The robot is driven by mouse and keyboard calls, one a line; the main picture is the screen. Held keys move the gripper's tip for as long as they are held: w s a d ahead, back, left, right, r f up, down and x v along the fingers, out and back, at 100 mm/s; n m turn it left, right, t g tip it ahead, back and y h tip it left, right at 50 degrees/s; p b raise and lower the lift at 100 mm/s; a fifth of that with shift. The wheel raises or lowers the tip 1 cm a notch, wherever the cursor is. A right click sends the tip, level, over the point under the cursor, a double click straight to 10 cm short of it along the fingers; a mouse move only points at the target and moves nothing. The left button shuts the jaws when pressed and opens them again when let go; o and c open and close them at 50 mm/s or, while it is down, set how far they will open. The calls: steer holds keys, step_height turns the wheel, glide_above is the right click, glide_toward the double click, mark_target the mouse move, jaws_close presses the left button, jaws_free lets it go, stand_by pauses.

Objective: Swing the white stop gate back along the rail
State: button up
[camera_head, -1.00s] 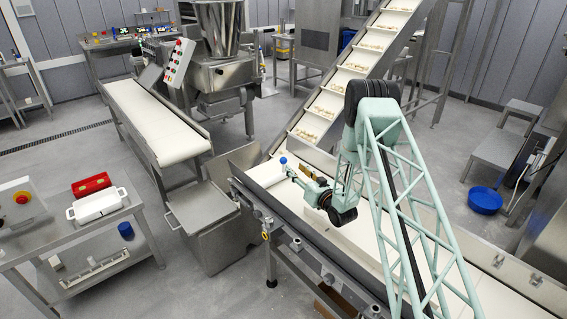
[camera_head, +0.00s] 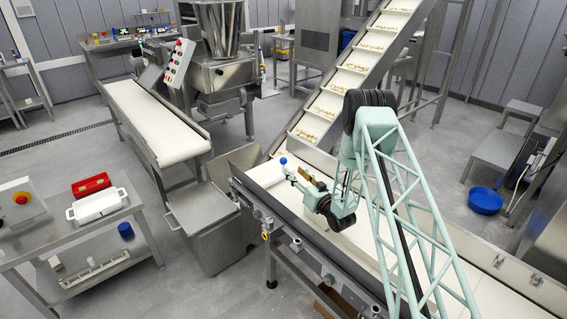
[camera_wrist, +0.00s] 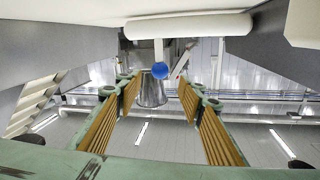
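A blue ball knob (camera_head: 283,160) stands over the far left end of the white belt in the head view. In the wrist view the knob (camera_wrist: 160,71) joins a thin white post to a white bar (camera_wrist: 190,25), which looks like the stop gate. The bar is hard to make out against the belt in the head view. My gripper (camera_head: 291,174) is beside the knob, on its near right side. In the wrist view my gripper (camera_wrist: 160,95) is open, its ribbed orange pads wide apart. The knob appears between them, seemingly beyond the fingertips. Contact is not visible.
The white conveyor belt (camera_head: 367,235) lies below my arm between metal side rails. An inclined conveyor (camera_head: 351,68) carrying pasta rises behind the gripper. A second belt (camera_head: 158,122) and a table with a white dish (camera_head: 97,205) stand to the left.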

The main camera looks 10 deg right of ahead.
mark_target(285, 163)
steer(key=shift+b+x, duration=0.75)
steer(key=shift+x, duration=4.85)
